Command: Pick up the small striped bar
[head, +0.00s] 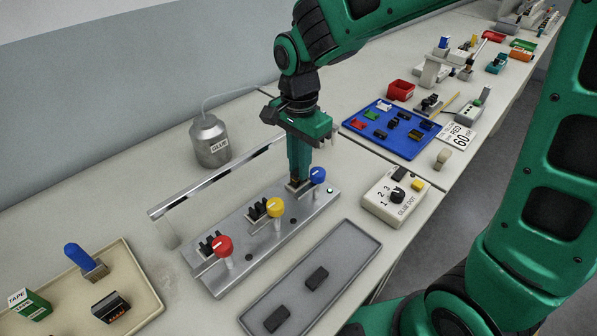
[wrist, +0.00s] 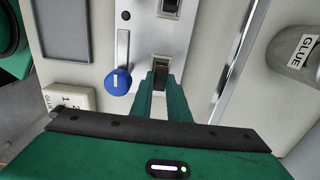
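A short dark block with a banded, partly coloured top (head: 110,307) lies in the beige tray (head: 148,285) at the lower left of the head view. It is the nearest match for the small striped bar, but its stripes are too small to be sure. My gripper (head: 298,182) points down at the far end of the metal fixture (head: 240,262), beside the blue knob (head: 318,175), well away from that tray. In the wrist view its fingertips (wrist: 159,76) are close together at a slot (wrist: 161,66) by the blue knob (wrist: 118,81). Whether anything is between them is unclear.
Red (head: 223,246) and yellow (head: 275,207) knobs stand on the fixture. A long rail (head: 215,180) runs behind it, near a glue bottle (head: 210,142). A grey tray (head: 345,250) with two dark blocks lies in front. A glue-dot box (head: 395,200) and blue tray (head: 375,140) are right.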

